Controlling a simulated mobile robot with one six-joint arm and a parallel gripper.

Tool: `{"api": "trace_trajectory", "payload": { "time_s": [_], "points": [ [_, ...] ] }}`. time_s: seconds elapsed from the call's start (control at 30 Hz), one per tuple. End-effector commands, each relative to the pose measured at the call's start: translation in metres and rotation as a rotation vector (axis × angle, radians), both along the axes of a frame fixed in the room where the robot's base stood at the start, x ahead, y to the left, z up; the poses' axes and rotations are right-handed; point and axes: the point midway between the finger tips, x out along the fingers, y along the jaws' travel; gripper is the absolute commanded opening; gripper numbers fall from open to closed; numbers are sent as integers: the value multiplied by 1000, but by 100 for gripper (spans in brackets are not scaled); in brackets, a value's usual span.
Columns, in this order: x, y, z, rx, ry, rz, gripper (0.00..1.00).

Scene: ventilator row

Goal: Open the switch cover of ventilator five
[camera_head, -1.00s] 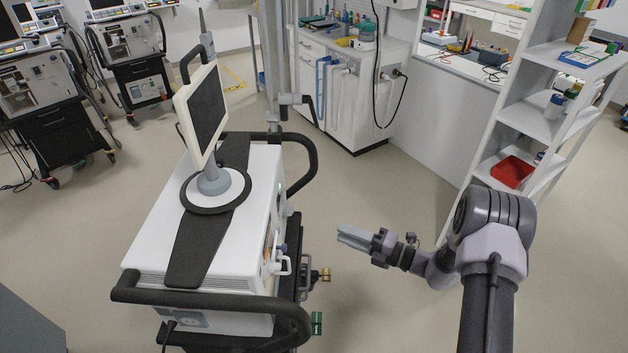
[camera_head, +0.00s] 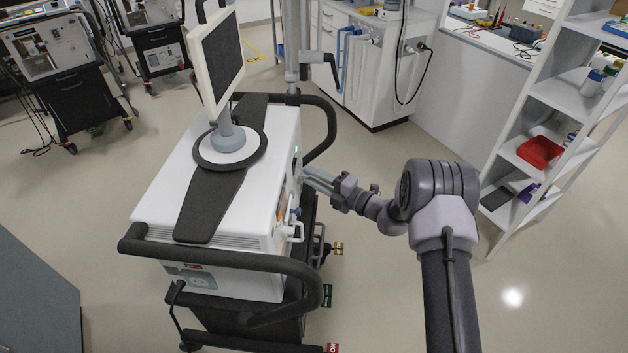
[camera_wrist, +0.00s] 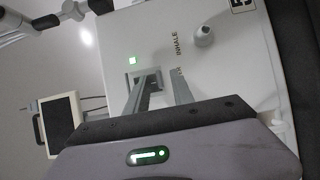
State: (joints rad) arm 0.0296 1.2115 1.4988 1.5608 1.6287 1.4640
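The white ventilator (camera_head: 166,196) with a tilted screen stands at left centre in the head view. I cannot read its number. My gripper (camera_head: 308,178) reaches its right side panel near the far end. In the wrist view my gripper (camera_wrist: 158,80) is open, its two grey fingers apart and pointing at the white panel. A small grey square fitting (camera_wrist: 153,74), apparently the switch cover, shows between and behind the fingertips. Contact cannot be told, nor whether the cover is open or shut. A green light (camera_wrist: 132,61) glows beside it. A grey round port (camera_wrist: 203,36) sits by the word INHALE.
A black handle bar (camera_head: 230,262) rings the ventilator's near end. A white shelf rack (camera_head: 562,95) with a red bin (camera_head: 540,152) stands at right. A white counter unit (camera_head: 372,75) is behind. Other ventilators (camera_head: 50,62) stand at back left. Floor is clear at right.

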Motion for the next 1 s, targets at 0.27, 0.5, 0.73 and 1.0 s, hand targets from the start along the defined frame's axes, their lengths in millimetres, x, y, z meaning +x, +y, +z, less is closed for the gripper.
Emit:
{"api": "trace_trajectory", "payload": {
  "time_s": [0.27,0.5,0.73,1.0],
  "points": [
    [0,0,0,0,0,0,19],
    [0,0,0,0,0,0,0],
    [0,-1,3,-15,0,0,0],
    [0,-8,16,-147,3,1,0]
  ]
}}
